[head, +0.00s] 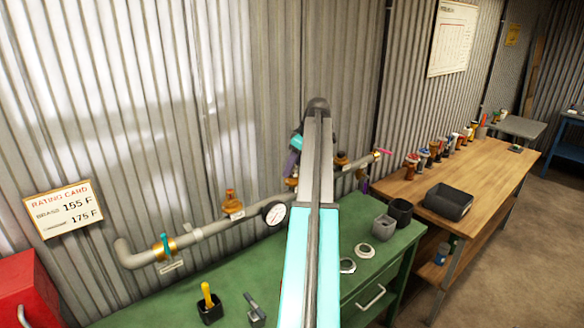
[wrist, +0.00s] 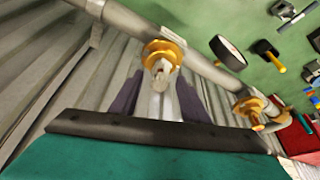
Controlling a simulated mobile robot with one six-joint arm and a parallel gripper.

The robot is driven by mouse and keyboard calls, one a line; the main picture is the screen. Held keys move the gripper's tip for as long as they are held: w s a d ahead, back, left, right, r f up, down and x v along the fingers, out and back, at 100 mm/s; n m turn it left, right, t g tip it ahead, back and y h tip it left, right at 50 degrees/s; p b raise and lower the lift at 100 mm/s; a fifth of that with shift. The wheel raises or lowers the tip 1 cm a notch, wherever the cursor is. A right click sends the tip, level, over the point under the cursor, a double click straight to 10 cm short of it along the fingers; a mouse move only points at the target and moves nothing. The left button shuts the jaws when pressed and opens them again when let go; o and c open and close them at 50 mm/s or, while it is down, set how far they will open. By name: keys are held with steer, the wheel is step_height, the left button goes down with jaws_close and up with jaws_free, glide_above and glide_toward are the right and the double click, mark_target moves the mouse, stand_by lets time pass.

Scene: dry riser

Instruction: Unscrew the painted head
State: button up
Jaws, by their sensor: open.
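A pale, painted-looking head (wrist: 161,68) sits in a brass fitting (wrist: 163,50) on the grey pipe (wrist: 202,68) in the wrist view. My gripper (wrist: 157,90) is open, its two dark purple fingers apart on either side of the line to this head. I cannot tell whether the fingertips reach around it; no contact shows. In the head view my gripper (head: 292,163) is at the pipe, mostly hidden behind my arm, and so is the fitting there. Another brass head (head: 232,203) stands upright on the pipe to the left.
A wooden bench (head: 480,175) with several heads stands right.

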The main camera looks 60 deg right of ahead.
steer(key=shift+m, duration=0.5)
steer(key=shift+d+m+g+h+p, duration=0.15)
steer(key=shift+m+h, duration=0.45)
steer(key=shift+m, duration=0.75)
steer(key=shift+a+m+g+h+p, duration=0.15)
steer(key=shift+m+h, duration=0.45)
steer(key=shift+m, duration=0.75)
steer(key=shift+d, duration=0.15)
jaws_close()
